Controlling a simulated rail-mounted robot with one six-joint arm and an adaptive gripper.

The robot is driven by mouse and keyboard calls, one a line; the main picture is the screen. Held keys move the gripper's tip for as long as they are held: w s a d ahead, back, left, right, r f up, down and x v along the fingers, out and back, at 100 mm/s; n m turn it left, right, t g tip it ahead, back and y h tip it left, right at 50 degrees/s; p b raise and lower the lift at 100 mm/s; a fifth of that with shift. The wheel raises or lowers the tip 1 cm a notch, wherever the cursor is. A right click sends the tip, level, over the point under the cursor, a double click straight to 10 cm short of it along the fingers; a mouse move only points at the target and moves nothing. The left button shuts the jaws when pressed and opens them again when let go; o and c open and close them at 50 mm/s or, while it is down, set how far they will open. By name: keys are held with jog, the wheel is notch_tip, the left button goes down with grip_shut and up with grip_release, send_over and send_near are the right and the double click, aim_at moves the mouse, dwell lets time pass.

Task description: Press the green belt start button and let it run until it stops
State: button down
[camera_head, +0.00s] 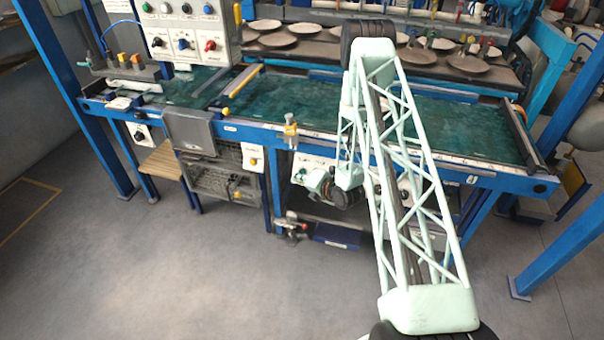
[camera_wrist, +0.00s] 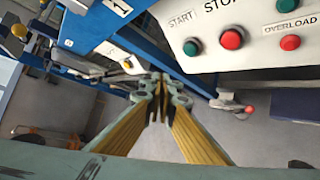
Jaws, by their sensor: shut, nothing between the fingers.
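In the wrist view, a green button (camera_wrist: 191,47) sits under a START label on a white panel (camera_wrist: 255,55). A red button (camera_wrist: 231,40) is to its right, and another red one (camera_wrist: 290,43) has an OVERLOAD label. My gripper (camera_wrist: 158,88) is shut and empty. Its tips appear below and left of the green button in the picture; no contact shows. In the head view, the green belt (camera_head: 450,120) runs along a blue frame. My arm crosses in front of it and hides part of the panels below; the fingertips are hard to make out there.
A control box (camera_head: 187,28) with several knobs and lamps hangs at the upper left. A brass-coloured fitting (camera_head: 290,132) sticks up at the frame's front edge. Pale plates (camera_head: 278,39) lie on the rack behind the belt. The grey floor (camera_head: 180,270) in front is mostly clear.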

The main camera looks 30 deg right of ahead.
aim_at(302, 172)
jog(key=w+d+f+b, duration=0.2)
jog(key=w+d+f, duration=0.1)
jog(key=shift+w+d, duration=0.35)
